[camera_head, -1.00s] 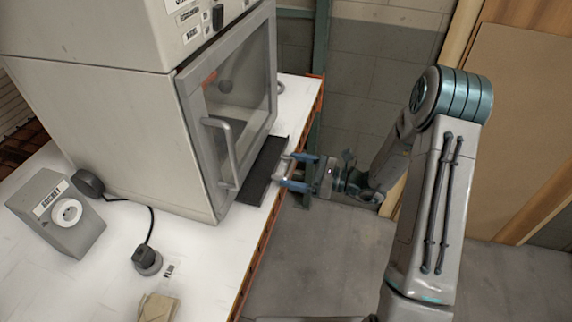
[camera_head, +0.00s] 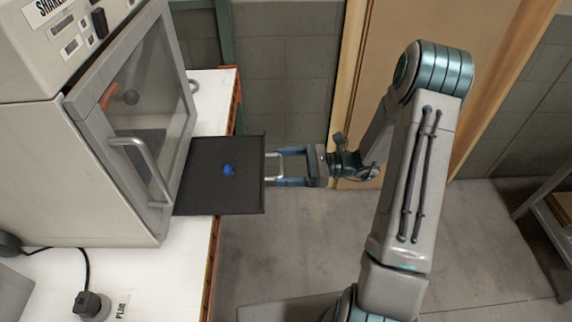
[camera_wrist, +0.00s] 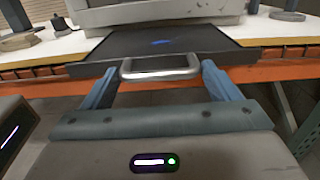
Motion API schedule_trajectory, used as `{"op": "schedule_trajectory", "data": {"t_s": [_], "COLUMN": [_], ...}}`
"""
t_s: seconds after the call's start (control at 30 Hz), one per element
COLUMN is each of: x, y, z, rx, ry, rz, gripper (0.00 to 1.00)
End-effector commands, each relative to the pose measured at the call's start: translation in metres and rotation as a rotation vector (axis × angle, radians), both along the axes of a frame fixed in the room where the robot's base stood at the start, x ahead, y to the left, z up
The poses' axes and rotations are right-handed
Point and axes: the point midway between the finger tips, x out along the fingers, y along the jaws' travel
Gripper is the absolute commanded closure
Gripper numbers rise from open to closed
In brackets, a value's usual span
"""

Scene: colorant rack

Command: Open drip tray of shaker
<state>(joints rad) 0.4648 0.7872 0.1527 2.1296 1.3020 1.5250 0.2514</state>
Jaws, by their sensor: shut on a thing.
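The shaker (camera_head: 75,140) is a pale box with a glass door and a handle, standing on the white bench. Its black drip tray (camera_head: 205,190) sticks out from under the door, past the bench edge. A blue patch (camera_head: 229,170) lies on the tray floor. In the wrist view the tray (camera_wrist: 110,46) lies straight ahead, with its metal handle (camera_wrist: 160,67) at the front. My gripper (camera_head: 277,166) is shut on this handle, with its blue fingers at the two ends of it. In the wrist view my gripper (camera_wrist: 160,72) shows the same. The shaker door is closed.
The white bench (camera_head: 165,260) has an orange frame along its edge. A plug with a cable (camera_head: 90,304) lies at the front left. A grey table (camera_head: 550,190) stands at the far right. The floor between is clear.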

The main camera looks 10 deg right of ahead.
Motion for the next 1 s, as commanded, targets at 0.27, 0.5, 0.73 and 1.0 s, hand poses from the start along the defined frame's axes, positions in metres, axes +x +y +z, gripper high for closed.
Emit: {"op": "schedule_trajectory", "data": {"t_s": [0.27,0.5,0.73,1.0], "x": [0.002,0.001,-0.002,-0.009], "y": [-0.001,-0.005,-0.041,-0.102], "z": [0.002,0.000,-0.001,-0.001], "rx": [0.001,0.001,-0.001,-0.001], "ry": [-0.004,-0.002,-0.005,-0.005], "rz": [-0.004,-0.005,-0.009,-0.007], "gripper": [0.09,0.09,0.09,0.09]}}
